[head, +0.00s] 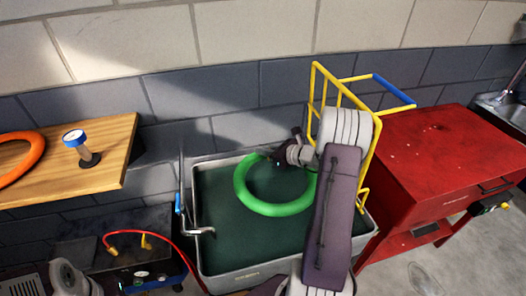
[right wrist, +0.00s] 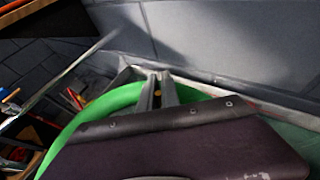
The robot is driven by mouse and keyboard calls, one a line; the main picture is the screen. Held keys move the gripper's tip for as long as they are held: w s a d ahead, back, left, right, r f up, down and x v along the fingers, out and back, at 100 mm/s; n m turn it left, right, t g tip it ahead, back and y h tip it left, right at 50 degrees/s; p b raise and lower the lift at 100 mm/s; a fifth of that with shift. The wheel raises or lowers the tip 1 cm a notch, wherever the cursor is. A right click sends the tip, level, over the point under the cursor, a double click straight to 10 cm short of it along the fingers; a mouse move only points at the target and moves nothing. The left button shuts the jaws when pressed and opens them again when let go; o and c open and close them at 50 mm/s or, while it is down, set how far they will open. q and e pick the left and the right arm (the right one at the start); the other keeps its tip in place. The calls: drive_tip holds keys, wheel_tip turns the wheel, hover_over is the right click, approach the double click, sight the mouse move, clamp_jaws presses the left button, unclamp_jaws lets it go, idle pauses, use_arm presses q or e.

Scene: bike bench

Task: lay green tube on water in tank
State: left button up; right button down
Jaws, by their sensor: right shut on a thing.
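The green tube (head: 258,208) is a ring over the dark green water (head: 225,240) in the grey metal tank (head: 197,232). My right gripper (head: 266,157) is shut on the tube's far side, near the tank's back rim. Whether the tube touches the water or hangs just above it, I cannot tell. My right arm hides the ring's right side. In the right wrist view the fingers (right wrist: 160,88) point at the tank wall, with the green tube (right wrist: 108,103) curving beside them. My left gripper is not in view.
A yellow rack (head: 314,90) with a blue-ended bar rises at the tank's back right. A red cabinet (head: 440,150) stands to the right. A red hose (head: 165,242) lies near the tank.

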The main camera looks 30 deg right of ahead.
wheel_tip(320, 180, down, 13)
drive_tip(key=b, duration=0.9)
drive_tip(key=shift+b, duration=0.35)
drive_tip(key=shift+s+a, duration=0.1)
drive_tip(key=shift+s, duration=0.05)
drive_tip(key=c, duration=1.5)
unclamp_jaws()
drive_tip(key=shift+r, duration=0.1)
